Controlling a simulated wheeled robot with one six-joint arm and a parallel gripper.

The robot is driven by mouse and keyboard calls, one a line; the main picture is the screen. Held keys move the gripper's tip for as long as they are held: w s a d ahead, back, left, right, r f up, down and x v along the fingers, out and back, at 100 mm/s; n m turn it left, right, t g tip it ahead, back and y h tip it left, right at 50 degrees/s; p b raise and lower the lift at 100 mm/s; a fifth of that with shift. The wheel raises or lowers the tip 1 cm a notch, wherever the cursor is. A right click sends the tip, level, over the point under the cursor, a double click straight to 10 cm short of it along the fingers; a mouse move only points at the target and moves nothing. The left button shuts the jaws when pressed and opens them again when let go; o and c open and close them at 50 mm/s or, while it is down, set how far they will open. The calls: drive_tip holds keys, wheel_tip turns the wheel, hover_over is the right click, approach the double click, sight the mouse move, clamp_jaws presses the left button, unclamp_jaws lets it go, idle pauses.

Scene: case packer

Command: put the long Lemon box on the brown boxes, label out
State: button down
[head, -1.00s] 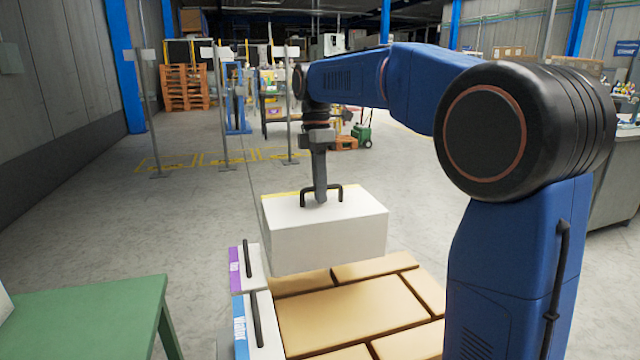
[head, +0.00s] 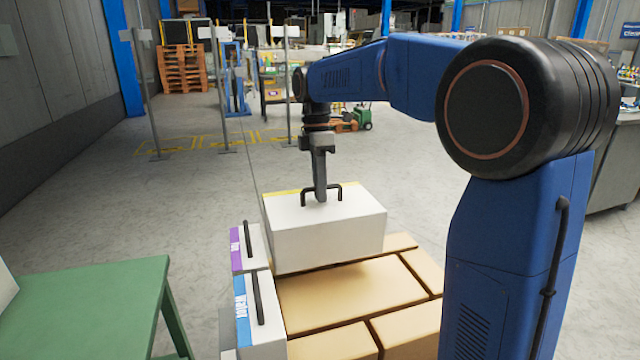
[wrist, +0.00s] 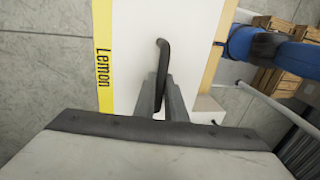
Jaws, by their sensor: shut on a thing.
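The long Lemon box (head: 328,239) is white with a black handle on top and a yellow strip along its far edge. In the wrist view the yellow label (wrist: 103,68) reads "Lemon". My gripper (head: 321,196) is shut on the handle, which also shows in the wrist view (wrist: 162,62). The box is over the back part of the brown boxes (head: 350,296). I cannot tell whether its underside touches them. The label's face is mostly hidden in the head view, on the side away from the camera.
Two white boxes with handles stand along the left edge of the brown boxes, one with a purple label (head: 236,249) and one with a blue label (head: 242,309). A green table (head: 90,300) is at the left. Grey posts stand behind on open floor.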

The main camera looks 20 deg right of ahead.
drive_tip(key=shift+f, duration=4.6)
drive_tip(key=c, duration=1.7)
unclamp_jaws()
drive_tip(key=shift+c, duration=0.2)
drive_tip(key=w+r, duration=0.3)
drive_tip(key=r, duration=1.3)
drive_tip(key=s+d+f+m+t, duration=0.2)
drive_tip(key=s+m, duration=0.3)
drive_tip(key=s, duration=0.4)
drive_tip(key=s+d+f+m+t, duration=0.2)
drive_tip(key=s+d+m, duration=0.15)
drive_tip(key=s, duration=0.55)
drive_tip(key=s+d+f+m+t, duration=0.1)
drive_tip(key=s+f+m+t, duration=0.2)
drive_tip(key=s+f+m, duration=0.6)
drive_tip(key=s+f, duration=0.5)
drive_tip(key=s, duration=0.2)
drive_tip(key=shift+d+f, duration=0.25)
drive_tip(key=shift+f, duration=0.1)
